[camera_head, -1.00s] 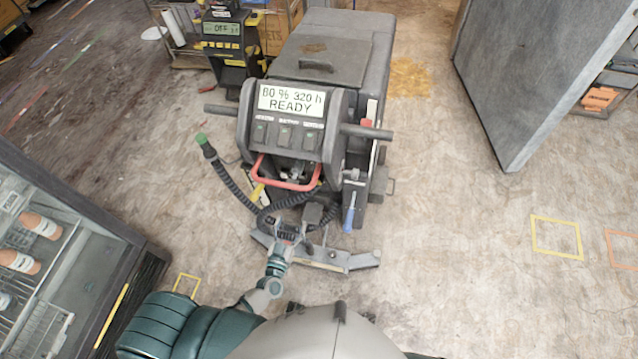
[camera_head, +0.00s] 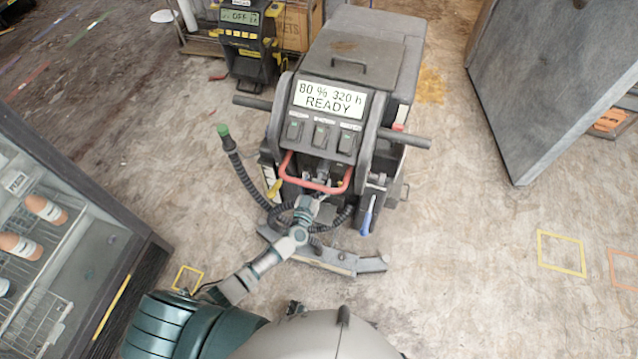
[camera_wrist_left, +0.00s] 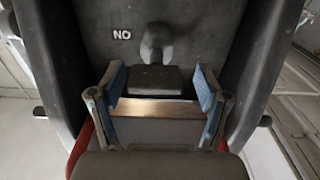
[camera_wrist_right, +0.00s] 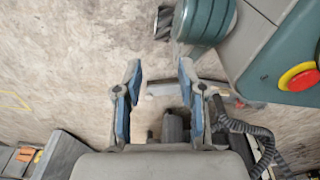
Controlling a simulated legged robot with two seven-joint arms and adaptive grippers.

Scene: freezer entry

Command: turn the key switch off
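The floor machine (camera_head: 335,140) stands ahead with its display reading "80 % 320 h READY". In the left wrist view, a dark panel carries a grey round key-switch part (camera_wrist_left: 157,40) beside a label that reads "NO" in this view. A flat dark block (camera_wrist_left: 155,78) sticks out below it, seemingly the key's grip. My left gripper (camera_wrist_left: 160,88) is open, its blue-padded fingers on either side of this block with gaps. In the head view my left gripper (camera_head: 317,190) is under the red handle bar, its fingers hard to see. My right gripper (camera_wrist_right: 160,85) is open and empty.
The red handle bar (camera_head: 313,186) arches close around my left gripper. A black coiled hose (camera_head: 248,180) with a green end is to the left. A glass-front cabinet (camera_head: 60,240) stands at left, a grey door panel (camera_head: 550,80) at right.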

